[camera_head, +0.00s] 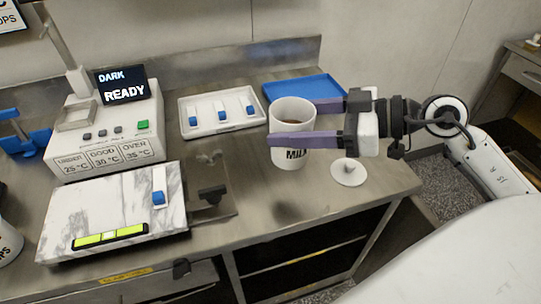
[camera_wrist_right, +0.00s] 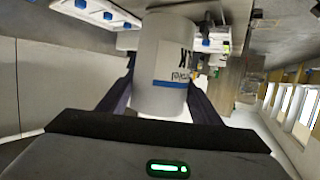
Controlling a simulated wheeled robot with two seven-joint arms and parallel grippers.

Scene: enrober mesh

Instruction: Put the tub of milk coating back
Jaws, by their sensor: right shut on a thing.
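The tub of milk coating (camera_head: 292,112) is a white open-topped tub with brown contents and dark lettering, partly covered by a finger. My right gripper (camera_head: 305,124) is shut on it, with one purple finger on each side. The tub looks upright and seems held above the steel table, with a dark shadow below it on the table. In the right wrist view the tub (camera_wrist_right: 165,65) sits between the two fingers (camera_wrist_right: 160,95), its blue stripe and lettering showing. My left gripper is not in view.
A white round disc with a knob (camera_head: 348,173) lies at the table's right. A white tray (camera_head: 190,130) with several blue-marked pieces and a blue tray (camera_head: 325,86) stand behind. A machine reading DARK READY (camera_head: 105,135) and a marble slab (camera_head: 110,205) fill the left.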

